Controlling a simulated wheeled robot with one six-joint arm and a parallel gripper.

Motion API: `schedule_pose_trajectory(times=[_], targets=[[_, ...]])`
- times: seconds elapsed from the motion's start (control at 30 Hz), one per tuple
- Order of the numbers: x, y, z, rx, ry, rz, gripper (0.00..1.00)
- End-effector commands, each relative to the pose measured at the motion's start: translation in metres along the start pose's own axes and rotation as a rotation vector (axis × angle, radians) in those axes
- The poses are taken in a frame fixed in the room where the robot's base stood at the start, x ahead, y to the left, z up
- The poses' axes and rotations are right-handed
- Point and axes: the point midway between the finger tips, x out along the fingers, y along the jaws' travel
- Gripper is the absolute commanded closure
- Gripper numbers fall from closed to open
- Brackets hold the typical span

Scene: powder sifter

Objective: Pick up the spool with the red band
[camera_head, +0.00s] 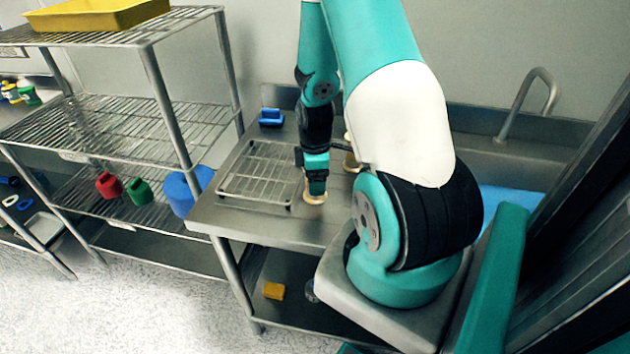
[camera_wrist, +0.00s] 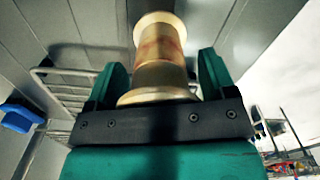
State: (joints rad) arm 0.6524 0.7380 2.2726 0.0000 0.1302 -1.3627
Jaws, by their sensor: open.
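A pale gold spool (camera_wrist: 160,50) with a faint reddish band stands between the two teal fingers of my gripper (camera_wrist: 163,78) in the wrist view. The fingers are open, one on each side of it; whether either touches it I cannot tell. In the head view my gripper (camera_head: 317,180) points down at the steel table, and the spool's pale base (camera_head: 315,198) shows just below it. A second pale spool (camera_head: 351,161) stands behind, partly hidden by my arm; its band cannot be made out.
A wire rack (camera_head: 256,172) stands on the table left of my gripper, with a blue object (camera_head: 271,117) behind it. A sink faucet (camera_head: 527,105) is at the right. Wire shelving (camera_head: 115,130) with a yellow tray (camera_head: 95,14) stands at the left.

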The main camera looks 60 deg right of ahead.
Motion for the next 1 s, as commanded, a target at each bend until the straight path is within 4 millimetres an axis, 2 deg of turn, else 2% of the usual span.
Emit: schedule_pose_trajectory(times=[0.03,0.17,0.2,0.47,0.67,0.87,1.0], targets=[[0.000,0.000,0.000,0.000,0.000,0.000,0.30],[0.000,0.000,0.000,0.000,0.000,0.000,0.60],[0.000,0.000,0.000,0.000,0.000,0.000,0.64],[-0.002,0.000,0.000,0.000,0.000,0.000,0.65],[-0.015,0.001,0.000,0.000,0.001,0.003,0.65],[-0.053,0.002,0.000,0.000,0.002,0.009,0.65],[-0.097,0.002,0.000,0.000,0.003,0.012,0.65]])
